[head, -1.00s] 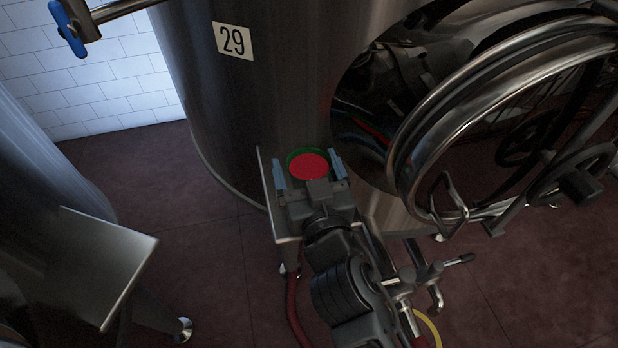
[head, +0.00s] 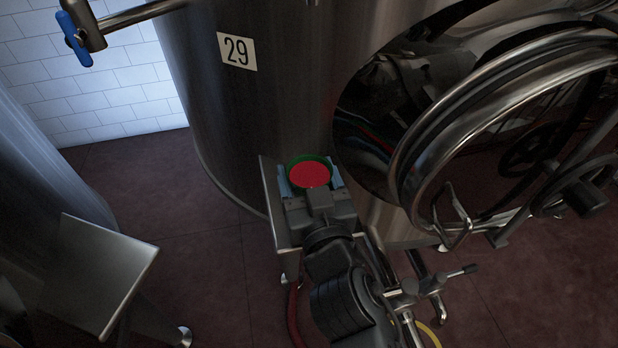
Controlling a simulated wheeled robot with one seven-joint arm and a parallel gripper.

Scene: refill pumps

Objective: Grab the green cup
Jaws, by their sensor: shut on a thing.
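The green cup (head: 296,164) shows as a green rim around a red inside, seen from above in the middle of the head view. My gripper (head: 310,180) has its two blue-grey fingers on the left and right sides of the cup, shut on it. The cup's lower part is hidden by my gripper. The cup is over or on a small metal shelf (head: 267,185) in front of the tank; I cannot tell whether it touches the shelf.
A steel tank (head: 260,100) with a label reading 29 (head: 237,51) stands close behind. Its round open hatch door (head: 410,150) is at right. Another metal shelf (head: 105,260) is at lower left. A red hose (head: 294,320) lies below. Floor at left is clear.

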